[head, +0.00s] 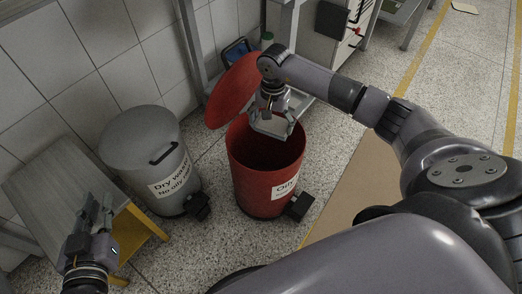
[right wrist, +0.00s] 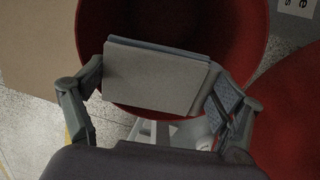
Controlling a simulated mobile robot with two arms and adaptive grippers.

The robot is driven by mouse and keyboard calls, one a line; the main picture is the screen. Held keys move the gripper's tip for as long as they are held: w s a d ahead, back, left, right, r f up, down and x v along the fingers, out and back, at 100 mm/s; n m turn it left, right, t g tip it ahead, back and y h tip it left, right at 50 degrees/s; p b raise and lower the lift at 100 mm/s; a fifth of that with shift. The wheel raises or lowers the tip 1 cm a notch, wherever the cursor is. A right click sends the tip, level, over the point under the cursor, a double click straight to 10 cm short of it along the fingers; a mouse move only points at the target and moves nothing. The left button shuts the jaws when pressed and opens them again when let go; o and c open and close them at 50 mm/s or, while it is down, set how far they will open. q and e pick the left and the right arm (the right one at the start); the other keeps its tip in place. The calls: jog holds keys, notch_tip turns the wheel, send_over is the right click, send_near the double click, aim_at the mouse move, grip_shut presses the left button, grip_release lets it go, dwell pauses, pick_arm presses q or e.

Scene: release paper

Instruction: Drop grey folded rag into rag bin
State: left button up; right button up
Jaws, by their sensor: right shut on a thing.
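The grey folded rag (head: 270,126) is held flat in my right gripper (head: 272,122), above the mouth of the red bin. In the right wrist view the rag (right wrist: 155,78) sits between the two fingers of the gripper (right wrist: 160,98), with the bin's dark red inside behind it. The red rag bin (head: 262,185) stands on the floor with its red lid (head: 232,92) tipped up behind it. Its label reads partly "Oily". It also shows in the right wrist view (right wrist: 250,25). My left gripper (head: 95,217) is at the lower left, away from the bin, with its fingers apart and nothing seen between them.
A grey closed bin (head: 140,140) labelled "Dry waste, no oily rags" stands left of the red bin. A grey-topped bench (head: 60,175) with a yellow side is further left. A tiled wall is behind. Both bins have black pedals in front. Speckled floor is clear between them.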

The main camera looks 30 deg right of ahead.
jog(key=o, duration=0.9)
notch_tip(320, 180, up, 12)
dwell(0.5)
